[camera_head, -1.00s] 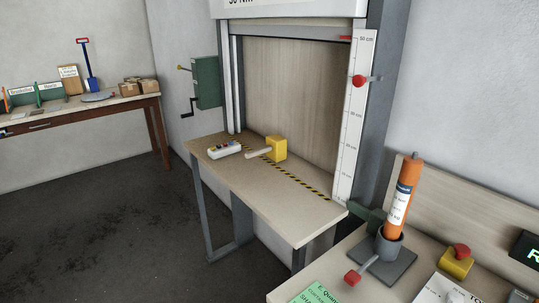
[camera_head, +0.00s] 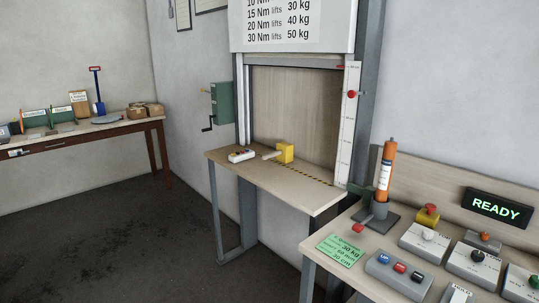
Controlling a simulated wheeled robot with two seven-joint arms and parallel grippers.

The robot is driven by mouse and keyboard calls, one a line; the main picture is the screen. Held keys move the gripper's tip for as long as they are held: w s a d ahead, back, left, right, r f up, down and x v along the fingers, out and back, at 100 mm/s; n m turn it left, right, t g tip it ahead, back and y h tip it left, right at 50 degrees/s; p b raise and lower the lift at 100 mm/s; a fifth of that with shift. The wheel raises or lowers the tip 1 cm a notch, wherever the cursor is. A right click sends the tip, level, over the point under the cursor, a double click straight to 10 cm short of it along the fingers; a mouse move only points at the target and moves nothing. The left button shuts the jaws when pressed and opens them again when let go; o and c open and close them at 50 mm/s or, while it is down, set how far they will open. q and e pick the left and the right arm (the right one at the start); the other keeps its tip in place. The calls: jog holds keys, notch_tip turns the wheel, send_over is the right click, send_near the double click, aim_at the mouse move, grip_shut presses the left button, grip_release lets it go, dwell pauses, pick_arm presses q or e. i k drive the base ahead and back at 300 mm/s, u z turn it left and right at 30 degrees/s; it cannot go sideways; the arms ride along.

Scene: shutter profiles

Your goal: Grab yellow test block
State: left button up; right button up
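The yellow test block (camera_head: 285,152) stands on the light wooden table (camera_head: 294,196) in front of the shutter panel. A pale handle sticks out from its left side. It lies just behind the black-and-yellow striped line. Neither of my grippers shows in the view, and nothing is touching the block.
A white remote with coloured buttons (camera_head: 241,155) lies left of the block. A green crank box (camera_head: 221,104) is on the wall. At right, a bench holds an orange cylinder (camera_head: 386,170), several button boxes, a green card (camera_head: 340,250) and a READY display (camera_head: 498,208). Dark floor lies free at left.

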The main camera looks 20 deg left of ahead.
aim_at(284, 153)
jog(key=u, duration=1.05)
jog(key=i, duration=1.05)
jog(key=u, duration=0.85)
jog(key=i, duration=1.85)
jog(key=z, duration=1.45)
jog(key=i, duration=0.65)
jog(key=z, duration=0.8)
